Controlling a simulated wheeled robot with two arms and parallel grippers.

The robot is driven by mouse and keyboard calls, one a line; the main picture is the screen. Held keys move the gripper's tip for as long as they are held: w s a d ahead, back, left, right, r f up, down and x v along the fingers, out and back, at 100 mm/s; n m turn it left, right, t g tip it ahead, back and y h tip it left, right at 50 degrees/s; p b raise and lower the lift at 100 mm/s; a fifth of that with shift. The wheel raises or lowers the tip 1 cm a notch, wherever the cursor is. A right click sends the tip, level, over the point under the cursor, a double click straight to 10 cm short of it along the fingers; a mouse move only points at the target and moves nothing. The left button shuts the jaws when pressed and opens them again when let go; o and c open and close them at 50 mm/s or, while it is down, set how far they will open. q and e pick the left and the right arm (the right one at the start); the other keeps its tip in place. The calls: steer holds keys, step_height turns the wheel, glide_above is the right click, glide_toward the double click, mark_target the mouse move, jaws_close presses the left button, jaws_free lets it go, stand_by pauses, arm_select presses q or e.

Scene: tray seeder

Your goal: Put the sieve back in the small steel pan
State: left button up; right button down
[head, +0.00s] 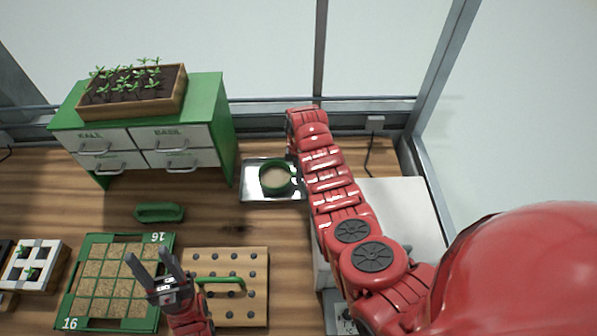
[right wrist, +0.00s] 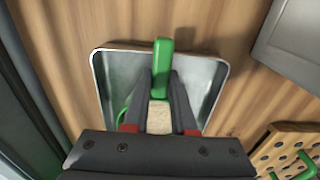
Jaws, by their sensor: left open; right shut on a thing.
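The sieve (head: 275,178), a green ring with a pale tan inside, is over or in the small steel pan (head: 250,194); I cannot tell whether it touches the pan floor. In the right wrist view my right gripper (right wrist: 161,95) is shut on the sieve's green handle (right wrist: 162,60), with the pan (right wrist: 215,68) below. Most of the ring is hidden there by the fingers. In the head view my right arm largely hides its own gripper. My left gripper (head: 153,258) is open and empty above the seed tray's right side.
The green seed tray (head: 68,300) and a holed wooden board (head: 258,262) with a green handle lie in front. A green handled tool (head: 159,212) lies left of the pan. A green drawer cabinet (head: 222,120) bears a seedling box (head: 130,110). A white box (head: 400,200) stands right.

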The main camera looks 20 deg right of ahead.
steer(key=c, duration=0.7)
jaws_free()
steer(key=shift+f, duration=0.25)
steer(key=shift+c, duration=0.2)
steer(key=shift+r, duration=0.1)
steer(key=shift+r, duration=0.1)
steer(key=shift+w+r+b, duration=0.1)
steer(key=shift+r+b, duration=0.3)
steer(key=shift+r, duration=0.25)
step_height(320, 180, up, 4)
steer(key=shift+r+b, duration=0.15)
steer(key=shift+b, duration=0.8)
step_height(320, 180, up, 6)
steer(key=p, duration=0.2)
steer(key=shift+p, duration=0.35)
